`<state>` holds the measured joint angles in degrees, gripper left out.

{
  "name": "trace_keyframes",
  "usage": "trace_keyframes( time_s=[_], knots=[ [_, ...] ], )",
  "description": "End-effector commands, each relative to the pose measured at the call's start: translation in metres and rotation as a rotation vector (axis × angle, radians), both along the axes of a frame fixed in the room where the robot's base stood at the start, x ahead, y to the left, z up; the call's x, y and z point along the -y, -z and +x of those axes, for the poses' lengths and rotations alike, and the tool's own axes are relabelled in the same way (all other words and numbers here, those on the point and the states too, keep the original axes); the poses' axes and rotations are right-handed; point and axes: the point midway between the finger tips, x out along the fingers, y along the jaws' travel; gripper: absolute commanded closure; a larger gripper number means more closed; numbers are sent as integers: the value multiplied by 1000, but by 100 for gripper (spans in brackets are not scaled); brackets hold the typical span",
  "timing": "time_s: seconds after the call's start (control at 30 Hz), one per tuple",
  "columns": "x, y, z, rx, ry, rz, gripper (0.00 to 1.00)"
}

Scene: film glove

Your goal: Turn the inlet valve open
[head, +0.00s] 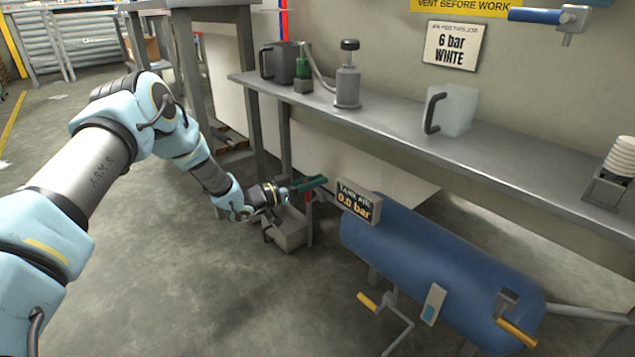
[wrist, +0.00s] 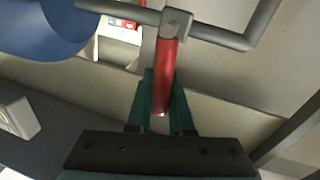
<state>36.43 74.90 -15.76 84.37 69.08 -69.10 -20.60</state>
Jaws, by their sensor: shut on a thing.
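The red valve lever (wrist: 166,75) sits on a grey pipe fitting (wrist: 177,25) in the wrist view, with its free end towards my palm. My gripper (wrist: 162,82) has its green fingers on either side of the lever and is shut on it. In the head view my gripper (head: 309,184) is at the left end of the blue tank (head: 430,262), and a red upright part (head: 309,225) shows just below the fingers. The tank's sign (head: 356,203) reads 0.0 bar. The lever's grip is partly hidden by my fingers in the head view.
A grey bench (head: 480,160) with a pump (head: 347,80) and a clear jug (head: 448,112) runs behind the tank. A grey box (head: 289,232) is below my gripper. Yellow handles (head: 367,301) stick out in front of the tank. The floor at left front is clear.

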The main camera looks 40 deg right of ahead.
Motion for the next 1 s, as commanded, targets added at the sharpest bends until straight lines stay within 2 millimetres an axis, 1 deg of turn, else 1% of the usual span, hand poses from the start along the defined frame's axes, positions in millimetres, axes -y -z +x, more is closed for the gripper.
trace_keyframes(
  time_s=[0.43, 1.0],
  knots=[
    [1, 8, 25, -400, -3, 24, 100],
    [2, 30, 49, -941, -3, 55, 100]
  ],
)
